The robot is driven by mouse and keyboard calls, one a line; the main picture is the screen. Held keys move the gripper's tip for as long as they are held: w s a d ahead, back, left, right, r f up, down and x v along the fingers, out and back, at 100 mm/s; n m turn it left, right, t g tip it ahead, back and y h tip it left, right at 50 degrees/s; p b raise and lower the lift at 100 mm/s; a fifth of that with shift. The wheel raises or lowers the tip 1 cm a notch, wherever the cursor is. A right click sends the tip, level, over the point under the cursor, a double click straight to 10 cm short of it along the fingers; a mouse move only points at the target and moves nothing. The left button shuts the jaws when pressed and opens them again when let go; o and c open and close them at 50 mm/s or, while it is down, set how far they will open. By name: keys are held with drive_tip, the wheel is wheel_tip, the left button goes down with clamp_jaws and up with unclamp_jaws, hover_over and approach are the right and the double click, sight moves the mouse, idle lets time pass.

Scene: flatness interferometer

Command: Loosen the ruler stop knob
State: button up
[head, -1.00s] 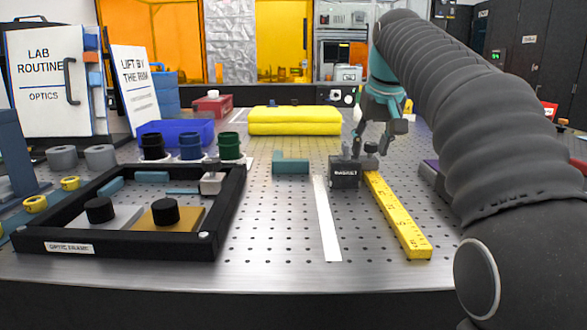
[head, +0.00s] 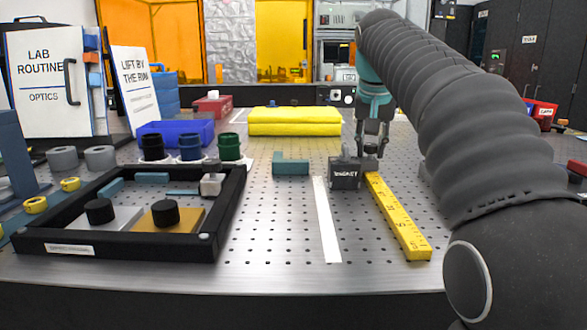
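The yellow ruler (head: 402,222) lies on the perforated metal table. At its far end stands a dark block with a small label (head: 345,174), which looks like the ruler stop. My gripper (head: 371,150) points straight down just behind and to the right of this block, over the ruler's far end. Its two fingers show side by side with a narrow gap. The stop knob is hidden or too small to tell apart from the fingertips, so I cannot tell whether they touch it.
A white strip (head: 327,222) lies left of the ruler. A black frame (head: 232,215) fills the left. The table's front middle is clear.

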sight(371, 145)
clamp_jaws()
drive_tip(key=n+y, duration=0.2)
drive_tip(key=n, duration=0.3)
drive_tip(key=o, duration=0.8)
unclamp_jaws()
drive_tip(key=shift+v, duration=2.85)
drive_tip(key=shift+s+r, duration=0.1)
